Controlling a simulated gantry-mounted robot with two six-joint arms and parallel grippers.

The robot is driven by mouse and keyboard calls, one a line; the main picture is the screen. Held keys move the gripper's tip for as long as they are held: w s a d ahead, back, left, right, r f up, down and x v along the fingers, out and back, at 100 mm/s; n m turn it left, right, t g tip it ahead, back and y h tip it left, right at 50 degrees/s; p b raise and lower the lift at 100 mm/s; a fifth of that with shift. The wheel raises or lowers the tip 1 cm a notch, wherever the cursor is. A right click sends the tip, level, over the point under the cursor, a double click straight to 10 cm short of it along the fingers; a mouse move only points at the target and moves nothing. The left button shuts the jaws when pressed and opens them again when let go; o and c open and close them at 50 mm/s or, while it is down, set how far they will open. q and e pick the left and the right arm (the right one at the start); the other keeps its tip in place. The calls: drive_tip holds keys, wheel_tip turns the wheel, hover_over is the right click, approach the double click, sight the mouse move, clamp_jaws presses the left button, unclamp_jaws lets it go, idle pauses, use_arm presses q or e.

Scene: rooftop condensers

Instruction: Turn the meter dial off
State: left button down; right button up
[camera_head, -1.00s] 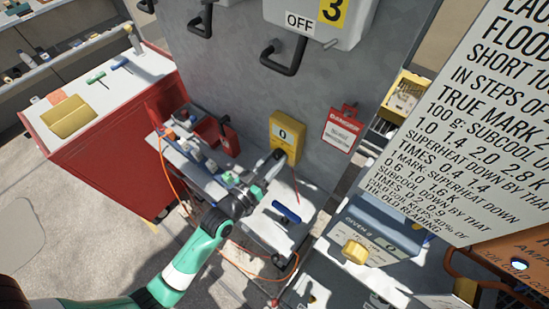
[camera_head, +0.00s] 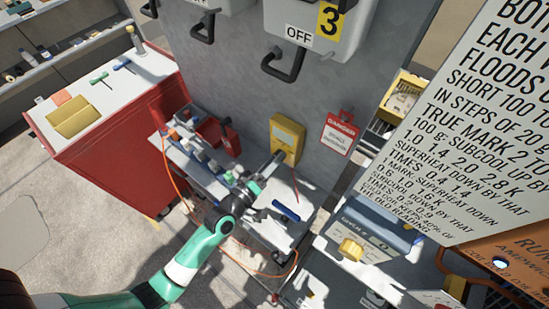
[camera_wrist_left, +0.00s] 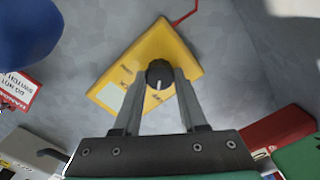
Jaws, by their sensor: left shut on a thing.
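The yellow meter (camera_head: 286,135) is upright against the grey panel, above a grey shelf. In the left wrist view the meter (camera_wrist_left: 180,52) shows tilted, with a pale display and a black round dial (camera_wrist_left: 159,74) carrying a white mark. My left gripper (camera_head: 277,157) reaches the meter's lower front. In the left wrist view its two fingers (camera_wrist_left: 160,88) stand on either side of the dial and are shut on it. The words around the dial are too small to read. My right gripper is not in view.
A red danger tag (camera_head: 338,132) hangs right of the meter. Black handles (camera_head: 285,68) jut from boxes above. A blue-handled tool (camera_head: 286,211) lies on the shelf. A large text board (camera_head: 470,120) fills the right side. A red cabinet (camera_head: 115,140) stands left.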

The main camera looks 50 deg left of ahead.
use_arm(q)
drive_tip(key=shift+n, duration=0.5)
drive_tip(key=shift+c, duration=2.2)
unclamp_jaws()
drive_tip(key=shift+s, duration=0.1)
drive_tip(key=s+d+b, duration=0.1)
drive_tip(key=s+b, duration=0.1)
drive_tip(key=s, duration=0.9)
drive_tip(key=shift+s+d, duration=0.15)
drive_tip(key=shift+d, duration=0.25)
